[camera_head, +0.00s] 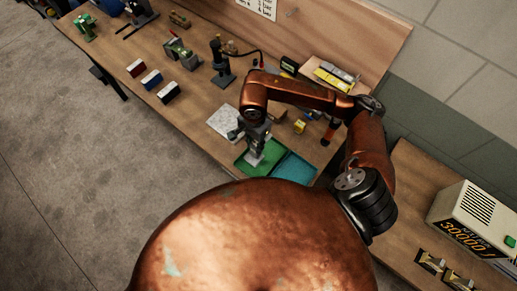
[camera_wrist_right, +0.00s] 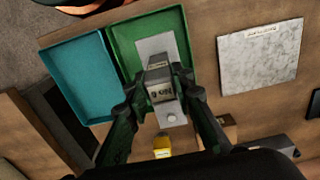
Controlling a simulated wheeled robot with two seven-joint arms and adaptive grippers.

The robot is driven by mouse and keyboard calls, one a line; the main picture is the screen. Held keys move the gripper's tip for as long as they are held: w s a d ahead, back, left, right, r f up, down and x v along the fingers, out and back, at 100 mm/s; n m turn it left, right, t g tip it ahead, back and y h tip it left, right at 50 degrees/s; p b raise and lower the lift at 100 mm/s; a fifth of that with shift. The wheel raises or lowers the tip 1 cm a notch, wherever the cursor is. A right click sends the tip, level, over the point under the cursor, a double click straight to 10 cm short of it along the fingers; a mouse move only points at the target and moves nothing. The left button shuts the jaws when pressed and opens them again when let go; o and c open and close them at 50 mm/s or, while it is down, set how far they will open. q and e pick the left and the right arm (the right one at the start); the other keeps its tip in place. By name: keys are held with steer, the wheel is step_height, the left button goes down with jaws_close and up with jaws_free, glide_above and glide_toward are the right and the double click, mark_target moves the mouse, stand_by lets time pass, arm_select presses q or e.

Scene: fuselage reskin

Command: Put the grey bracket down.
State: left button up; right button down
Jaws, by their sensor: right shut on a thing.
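The grey bracket (camera_head: 254,159) is in my right gripper (camera_head: 254,144), over the green tray (camera_head: 272,157). In the right wrist view the grey bracket (camera_wrist_right: 156,46) shows a flat light plate and a raised block with a small label. The fingers of my right gripper (camera_wrist_right: 162,88) close on the block from both sides. The green tray (camera_wrist_right: 124,42) lies behind and below it. I cannot tell whether the bracket touches the tray floor. My left gripper is not in view.
A teal tray (camera_head: 296,168) adjoins the green one. A light grey slab (camera_head: 223,121) lies beside them on the wooden bench. A small yellow block (camera_head: 299,127) and a dark cylinder (camera_head: 329,132) are close by. Red, blue and dark boxes stand farther left.

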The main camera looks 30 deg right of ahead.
steer(key=shift+s+d+f, duration=0.3)
steer(key=shift+f, duration=0.2)
steer(key=f, duration=0.1)
steer(key=f+p, duration=0.1)
steer(key=shift+s+d+f, duration=0.1)
steer(key=shift+s+f, duration=0.15)
steer(key=shift+f, duration=0.15)
steer(key=shift+w+f, duration=0.1)
steer(key=shift+f, duration=0.3)
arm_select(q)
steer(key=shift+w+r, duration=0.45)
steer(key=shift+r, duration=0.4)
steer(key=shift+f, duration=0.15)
arm_select(e)
steer(key=shift+f, duration=0.1)
steer(key=shift+f, duration=0.1)
steer(key=c, duration=1.7)
jaws_free()
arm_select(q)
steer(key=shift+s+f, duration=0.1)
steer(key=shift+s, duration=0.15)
arm_select(e)
steer(key=shift+o, duration=0.2)
